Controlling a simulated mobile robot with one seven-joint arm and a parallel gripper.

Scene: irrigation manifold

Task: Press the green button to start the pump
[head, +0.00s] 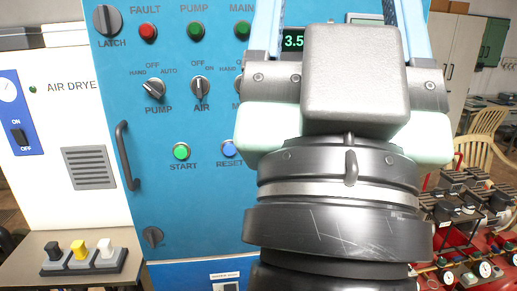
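The green button (181,151) labelled START sits on the blue control panel (185,220), left of centre, below the PUMP and AIR knobs. My gripper (340,15) is large in the right half of the head view, its back towards the camera. It is to the right of the green button and apart from it in the picture. The arm hides the panel's right part.
A blue RESET button (228,149) is right of START. A PUMP knob (154,88), an AIR knob (200,87), lamps and a black door handle (126,156) are on the panel. A box with black, yellow and white switches (83,261) stands at lower left.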

